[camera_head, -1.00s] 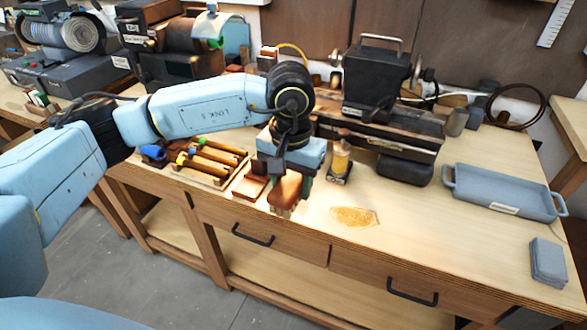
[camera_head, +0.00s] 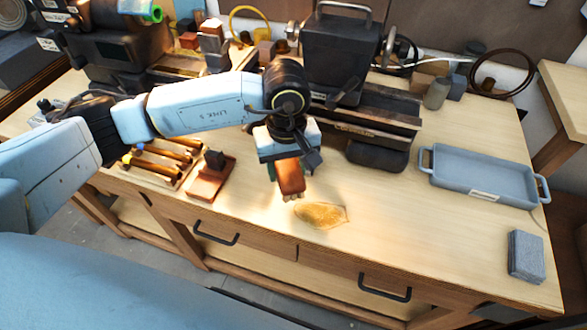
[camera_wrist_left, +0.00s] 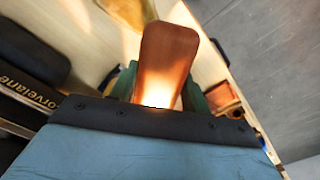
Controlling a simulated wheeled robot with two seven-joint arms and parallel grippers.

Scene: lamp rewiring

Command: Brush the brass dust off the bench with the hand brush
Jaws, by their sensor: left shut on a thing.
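The brass dust (camera_head: 321,215) lies as a golden patch on the bench top (camera_head: 400,225), near the front edge. My left gripper (camera_head: 287,166) is shut on the hand brush (camera_head: 291,180), which has a reddish-brown wooden back and pale bristles at its lower end. The brush is just left of and behind the dust; I cannot tell whether its bristles touch the bench. In the left wrist view the brush's wooden back (camera_wrist_left: 168,55) sits between the green fingers, and its bristles are hidden. My right gripper is not in view.
A blue-grey tray (camera_head: 433,184) stands at the right, with a grey block (camera_head: 526,256) in front of it. A small lathe (camera_head: 345,60) stands at the back. A rack of wooden-handled tools (camera_head: 160,160) and a brown wooden block (camera_head: 211,180) are at the left. The bench right of the dust is clear.

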